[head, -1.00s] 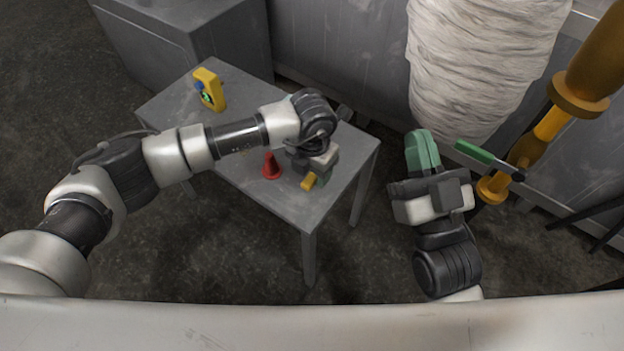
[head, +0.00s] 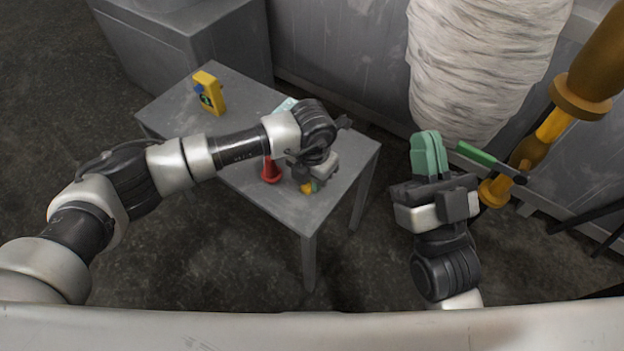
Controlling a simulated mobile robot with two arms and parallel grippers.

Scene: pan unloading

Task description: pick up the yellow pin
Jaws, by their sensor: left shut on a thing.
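The yellow pin (head: 307,187) is a small yellow piece, mostly hidden, near the front corner of the grey table (head: 232,183). My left gripper (head: 314,184) points down over it and is shut on it. The arm hides most of the grip, and I cannot tell whether the pin touches the table. My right gripper (head: 427,152) is off to the right of the table, with its green fingers together and nothing visible between them.
A red cone-like piece (head: 271,170) stands just left of my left gripper. A yellow device (head: 209,93) stands at the table's far left. A pale blue thing (head: 285,106) shows partly behind my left wrist. A green-handled lever (head: 478,153) on a yellow pipe is close to my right gripper.

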